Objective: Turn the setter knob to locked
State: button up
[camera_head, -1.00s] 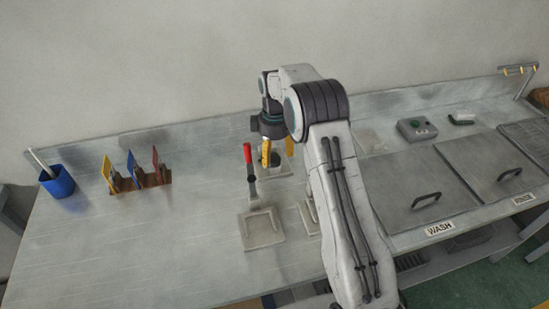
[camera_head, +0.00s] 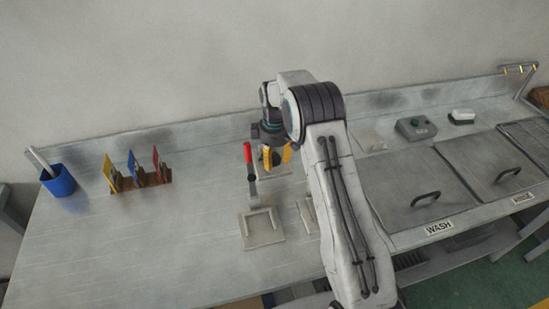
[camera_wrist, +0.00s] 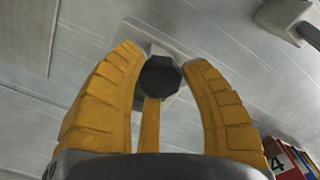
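The setter knob (camera_wrist: 160,77) is a dark, many-sided knob on a pale mount, seen in the wrist view. My gripper (camera_wrist: 164,62) has its two curved yellow fingers on either side of the knob, and they appear to touch it. A yellow bar (camera_wrist: 150,126) shows just below the knob in the picture, running toward the palm. In the head view my gripper (camera_head: 274,157) points down at the back of the bench, behind a red-handled lever (camera_head: 248,158). There the knob is mostly hidden by the fingers. Its lock marking cannot be read.
The lever stands close to the left of my gripper, above a pale square plate (camera_head: 262,237). A blue cup (camera_head: 58,182) and a rack of coloured cards (camera_head: 140,182) stand at the left. Lidded wash basins (camera_head: 405,185) are at the right. The left front bench is clear.

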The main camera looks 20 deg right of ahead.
jog(key=c, duration=0.7)
jog(key=m+b, duration=0.1)
jog(key=m, duration=0.3)
jog(key=shift+f, duration=0.15)
jog(key=m+b, duration=0.1)
jog(key=m, duration=0.3)
jog(key=shift+m, duration=0.3)
jog(key=m, duration=0.4)
jog(key=shift+s+b, duration=0.1)
jog(key=shift+b, duration=0.25)
jog(key=m, duration=0.5)
jog(key=shift+m, duration=0.3)
jog(key=o, duration=1.2)
jog(key=shift+o, duration=0.2)
